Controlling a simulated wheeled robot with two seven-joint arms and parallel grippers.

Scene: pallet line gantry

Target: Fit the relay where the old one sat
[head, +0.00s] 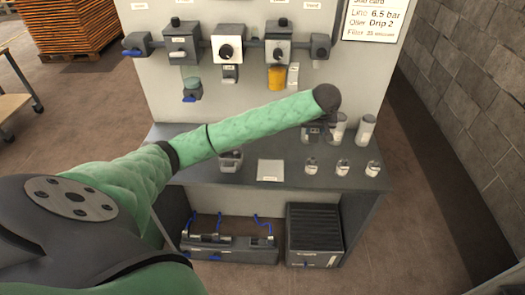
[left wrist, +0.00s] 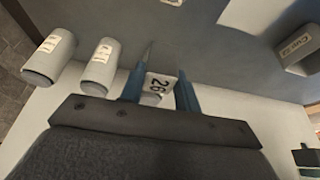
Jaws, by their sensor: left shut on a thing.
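My left arm reaches across the head view from the left, over the bench. My left gripper (left wrist: 165,66) shows its two blue fingers in the left wrist view, shut on a small pale piece (left wrist: 158,88) with a white label reading "26". Part of this piece is hidden by the gripper. In the head view the hand is mostly hidden behind the end of my forearm, near two upright clear cylinders (head: 365,130). I cannot tell from the label whether the held piece is the relay. A row of units (head: 228,45) hangs on the panel. My right gripper is not in view.
Two labelled grey cylinders (left wrist: 101,66) stand close beside the gripper. Several small labelled parts (head: 342,168) stand at the bench's front right. A pale plate (head: 270,170) and a small open container (head: 230,161) lie left of them. A setup card (head: 375,18) is on the panel.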

